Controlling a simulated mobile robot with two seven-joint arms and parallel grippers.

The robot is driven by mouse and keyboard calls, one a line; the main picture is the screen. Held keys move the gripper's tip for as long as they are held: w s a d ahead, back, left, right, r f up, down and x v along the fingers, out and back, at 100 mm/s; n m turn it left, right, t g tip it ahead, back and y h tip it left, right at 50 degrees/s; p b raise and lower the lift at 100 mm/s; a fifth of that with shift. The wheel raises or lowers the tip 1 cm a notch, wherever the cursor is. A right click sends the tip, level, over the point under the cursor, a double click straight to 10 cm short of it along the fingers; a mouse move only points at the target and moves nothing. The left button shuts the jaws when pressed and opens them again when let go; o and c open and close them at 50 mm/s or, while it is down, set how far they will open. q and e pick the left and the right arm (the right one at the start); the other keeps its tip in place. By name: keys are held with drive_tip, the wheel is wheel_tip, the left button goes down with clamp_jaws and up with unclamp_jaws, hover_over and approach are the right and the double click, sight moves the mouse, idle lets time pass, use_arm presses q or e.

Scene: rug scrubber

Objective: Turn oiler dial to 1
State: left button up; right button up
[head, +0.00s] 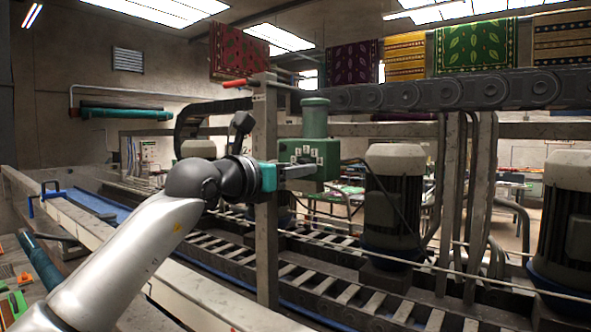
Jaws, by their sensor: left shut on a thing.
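The oiler is a green box (324,152) with a green cylinder (315,118) on top, mounted beside the upright post in the middle of the head view. Small white marks (306,152) show on its front face; I cannot read the numbers. My left gripper (302,171) reaches in from the left, with its grey fingers at the lower front of the oiler. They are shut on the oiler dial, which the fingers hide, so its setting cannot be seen. My right gripper is not in view.
The grey post (265,215) stands close by my left gripper and wrist. A slatted conveyor (330,285) runs below. Large motors (395,200) stand to the right, with a cable chain (430,92) above. Patterned rugs (472,47) hang at the back.

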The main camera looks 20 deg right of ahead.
use_arm(q)
clamp_jaws()
drive_tip(key=shift+m+b, duration=2.25)
drive_tip(key=shift+m, duration=1.15)
drive_tip(key=o, duration=1.1)
unclamp_jaws()
drive_tip(key=shift+c, duration=0.2)
